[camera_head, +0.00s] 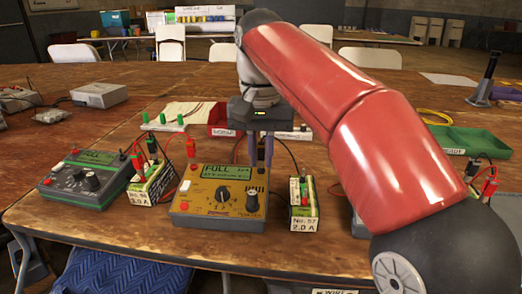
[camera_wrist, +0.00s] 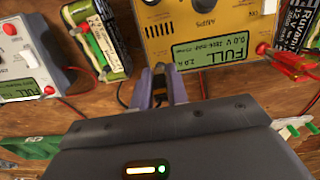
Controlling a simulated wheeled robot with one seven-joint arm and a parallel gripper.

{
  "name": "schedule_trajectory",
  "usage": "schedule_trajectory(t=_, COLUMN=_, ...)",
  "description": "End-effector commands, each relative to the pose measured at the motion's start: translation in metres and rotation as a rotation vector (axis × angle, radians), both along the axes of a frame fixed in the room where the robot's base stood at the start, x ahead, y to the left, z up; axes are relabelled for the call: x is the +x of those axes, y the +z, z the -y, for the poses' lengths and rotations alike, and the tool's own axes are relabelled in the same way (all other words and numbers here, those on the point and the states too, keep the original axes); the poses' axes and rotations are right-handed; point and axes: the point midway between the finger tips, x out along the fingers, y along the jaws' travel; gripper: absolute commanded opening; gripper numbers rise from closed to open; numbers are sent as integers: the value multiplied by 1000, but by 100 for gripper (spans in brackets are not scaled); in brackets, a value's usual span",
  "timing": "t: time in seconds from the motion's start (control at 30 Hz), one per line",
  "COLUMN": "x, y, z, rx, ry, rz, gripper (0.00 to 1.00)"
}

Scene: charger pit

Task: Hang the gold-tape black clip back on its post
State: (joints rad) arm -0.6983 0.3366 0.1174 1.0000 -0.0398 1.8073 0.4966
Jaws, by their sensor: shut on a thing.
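My gripper (camera_head: 262,150) hangs behind the gold charger (camera_head: 220,195), above the table. In the wrist view my gripper (camera_wrist: 161,92) is shut on a small dark clip (camera_wrist: 160,84) with a yellowish band, mostly hidden between the fingers. The gold charger also shows in the wrist view (camera_wrist: 200,25), with FULL on its screen. I cannot tell which post belongs to the clip.
A green charger (camera_head: 85,180) reading FULL stands at left. My arm hides much of the right side, including another charger. Behind are a white board with green pegs (camera_head: 178,122), a red bin (camera_head: 228,122) and a green tray (camera_head: 470,141). Loose leads cross the table.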

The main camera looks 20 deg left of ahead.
Motion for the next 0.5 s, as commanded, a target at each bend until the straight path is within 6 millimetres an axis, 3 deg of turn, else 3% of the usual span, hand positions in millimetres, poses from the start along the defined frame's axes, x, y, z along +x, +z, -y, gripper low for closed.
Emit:
schedule_trajectory(t=0.43, x=0, y=0, z=0, rx=0, ry=0, rz=1, gripper=3)
schedule_trajectory(t=0.47, x=0, y=0, z=0, rx=0, ry=0, rz=1, gripper=17)
schedule_trajectory(t=0.5, x=0, y=0, z=0, rx=0, ry=0, rz=1, gripper=22)
